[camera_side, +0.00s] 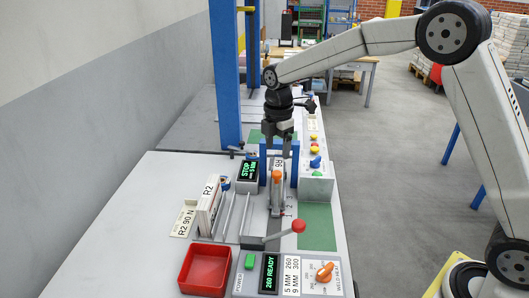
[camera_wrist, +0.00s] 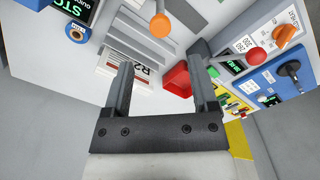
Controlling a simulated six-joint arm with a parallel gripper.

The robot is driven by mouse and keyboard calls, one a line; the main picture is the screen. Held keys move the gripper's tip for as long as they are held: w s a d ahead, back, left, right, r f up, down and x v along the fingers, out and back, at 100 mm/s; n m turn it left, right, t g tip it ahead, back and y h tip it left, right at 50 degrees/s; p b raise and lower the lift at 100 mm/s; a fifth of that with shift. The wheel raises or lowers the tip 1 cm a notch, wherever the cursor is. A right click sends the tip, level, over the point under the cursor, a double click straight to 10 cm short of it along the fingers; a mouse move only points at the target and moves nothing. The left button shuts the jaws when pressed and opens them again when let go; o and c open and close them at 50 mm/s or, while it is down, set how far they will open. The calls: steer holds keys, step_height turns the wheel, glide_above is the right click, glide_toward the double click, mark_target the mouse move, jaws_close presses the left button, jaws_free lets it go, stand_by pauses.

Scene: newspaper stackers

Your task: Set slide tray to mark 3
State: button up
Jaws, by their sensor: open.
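My gripper (camera_side: 278,145) hangs pointing down over the middle of the station, by the blue frame. In the wrist view its two fingers (camera_wrist: 163,56) stand apart with nothing between them. An orange knob (camera_side: 277,176) tops a grey part just below and in front of my gripper; it also shows in the wrist view (camera_wrist: 161,25), beyond the fingertips. The knob appears to belong to the grey slide (camera_side: 277,200), which runs toward the camera. Small printed marks (camera_side: 288,210) lie beside it; a "2" is readable, but I cannot tell which mark the slide stands at.
A red-ball lever (camera_side: 298,227) stands in front of the slide. Boxes with coloured knobs (camera_side: 316,180) are right, a STOP display (camera_side: 248,171) left. A red tray (camera_side: 205,269) and control panel (camera_side: 290,276) are at the front. Blue uprights (camera_side: 225,75) rise behind.

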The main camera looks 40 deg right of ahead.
mark_target(277, 172)
steer(key=shift+f, duration=3.8)
jaws_close()
